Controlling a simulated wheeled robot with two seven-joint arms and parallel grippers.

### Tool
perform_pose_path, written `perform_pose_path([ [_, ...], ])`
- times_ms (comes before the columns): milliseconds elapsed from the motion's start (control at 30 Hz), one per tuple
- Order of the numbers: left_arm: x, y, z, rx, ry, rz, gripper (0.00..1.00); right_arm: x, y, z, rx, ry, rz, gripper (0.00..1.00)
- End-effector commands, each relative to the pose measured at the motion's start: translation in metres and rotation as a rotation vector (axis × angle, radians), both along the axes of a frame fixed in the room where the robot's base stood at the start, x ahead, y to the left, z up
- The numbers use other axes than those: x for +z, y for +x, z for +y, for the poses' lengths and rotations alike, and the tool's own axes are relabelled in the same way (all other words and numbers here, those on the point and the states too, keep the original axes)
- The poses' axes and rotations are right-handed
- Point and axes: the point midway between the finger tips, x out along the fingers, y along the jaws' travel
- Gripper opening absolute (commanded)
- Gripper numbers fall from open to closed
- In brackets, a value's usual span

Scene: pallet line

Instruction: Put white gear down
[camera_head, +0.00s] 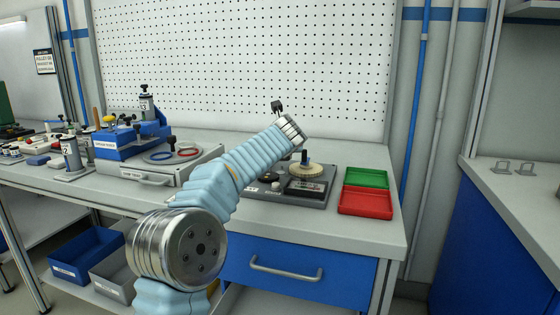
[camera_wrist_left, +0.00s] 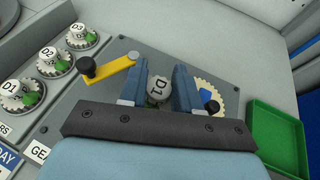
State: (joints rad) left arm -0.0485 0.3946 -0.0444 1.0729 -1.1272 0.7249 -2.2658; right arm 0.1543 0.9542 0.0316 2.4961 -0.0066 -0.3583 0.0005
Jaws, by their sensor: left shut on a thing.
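My right gripper is not in view.
A yellow arm with a black knob (camera_wrist_left: 110,69) lies left of the fingers. Several capped gears (camera_wrist_left: 48,60) stand in a row farther left. A green tray (camera_head: 365,178) and a red tray (camera_head: 365,202) are right of the station. The bench's right end (camera_head: 385,230) is clear.

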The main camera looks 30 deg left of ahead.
Motion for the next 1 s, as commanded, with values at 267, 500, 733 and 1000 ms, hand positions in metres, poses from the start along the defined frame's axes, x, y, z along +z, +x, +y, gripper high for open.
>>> perform_pose_path([
  [267,-0.018,0.009,0.012,0.001,0.0,0.001,0.0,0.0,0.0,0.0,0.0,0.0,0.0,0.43],
  [500,-0.05,0.009,0.011,-0.003,0.0,0.0,0.0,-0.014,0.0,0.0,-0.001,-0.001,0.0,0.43],
  [733,-0.049,0.009,0.011,-0.002,-0.001,0.0,0.0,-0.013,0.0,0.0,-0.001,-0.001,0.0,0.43],
  [1000,-0.049,0.009,0.011,-0.002,-0.001,0.0,0.58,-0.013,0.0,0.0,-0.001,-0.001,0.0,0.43],
])
